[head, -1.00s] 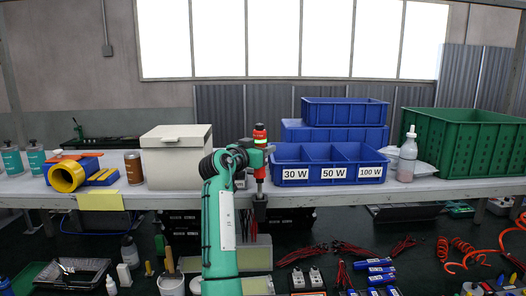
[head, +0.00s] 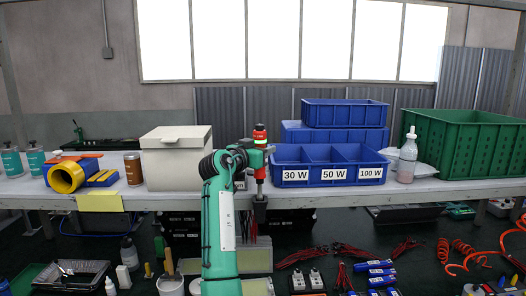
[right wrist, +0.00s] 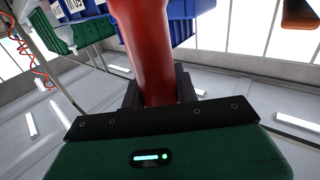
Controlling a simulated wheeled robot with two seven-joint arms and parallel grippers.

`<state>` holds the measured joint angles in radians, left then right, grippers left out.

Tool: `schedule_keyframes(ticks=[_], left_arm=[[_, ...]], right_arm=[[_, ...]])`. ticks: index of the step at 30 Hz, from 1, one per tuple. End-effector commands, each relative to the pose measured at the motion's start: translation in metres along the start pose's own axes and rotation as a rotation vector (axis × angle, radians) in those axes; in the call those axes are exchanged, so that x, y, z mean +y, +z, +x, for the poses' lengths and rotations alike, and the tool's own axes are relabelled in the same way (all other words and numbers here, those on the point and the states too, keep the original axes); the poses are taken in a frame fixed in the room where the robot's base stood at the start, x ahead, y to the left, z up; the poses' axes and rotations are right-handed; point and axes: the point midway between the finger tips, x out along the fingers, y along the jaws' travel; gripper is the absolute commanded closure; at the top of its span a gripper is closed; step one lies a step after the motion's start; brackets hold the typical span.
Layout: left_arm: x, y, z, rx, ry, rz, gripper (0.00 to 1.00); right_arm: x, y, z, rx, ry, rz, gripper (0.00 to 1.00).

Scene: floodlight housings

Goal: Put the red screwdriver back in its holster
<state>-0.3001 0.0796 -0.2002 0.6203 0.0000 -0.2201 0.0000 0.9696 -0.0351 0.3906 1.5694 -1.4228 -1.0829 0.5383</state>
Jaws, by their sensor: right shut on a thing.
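The red screwdriver (head: 260,173) stands upright at the front edge of the bench, its dark shaft pointing down. My right gripper (head: 262,158) is shut on it; in the right wrist view its red handle (right wrist: 148,55) passes between the dark fingers. A small black holster (head: 259,209) is at the bench's front edge, directly below the screwdriver. The shaft's lower end meets the holster's top in the picture; I cannot tell whether the tip is inside or just above. The holster is not seen in the right wrist view. My left gripper is not in view.
Blue bins (head: 329,178) labelled by wattage stand close to the right of the screwdriver. A cream lidded box (head: 172,168) stands to its left. A bottle (head: 407,160) and a green crate (head: 468,145) are further right. Tools and cables lie below the bench.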

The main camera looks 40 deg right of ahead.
Motion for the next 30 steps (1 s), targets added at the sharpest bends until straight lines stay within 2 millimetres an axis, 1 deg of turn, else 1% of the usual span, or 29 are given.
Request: schedule_keyframes(ticks=[7, 15, 23, 30], left_arm=[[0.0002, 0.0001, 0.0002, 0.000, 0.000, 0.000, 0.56], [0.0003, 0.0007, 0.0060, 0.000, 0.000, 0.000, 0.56], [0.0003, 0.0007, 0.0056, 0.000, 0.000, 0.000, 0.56], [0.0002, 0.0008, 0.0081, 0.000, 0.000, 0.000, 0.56]], right_arm=[[0.0002, -0.0008, -0.0002, 0.002, 0.000, 0.001, 0.97], [0.0003, -0.0003, -0.0002, 0.002, 0.000, 0.001, 0.97], [0.0003, -0.0012, -0.0003, 0.002, 0.000, 0.001, 0.97], [0.0003, 0.0018, -0.0002, 0.002, 0.000, 0.001, 0.97]])
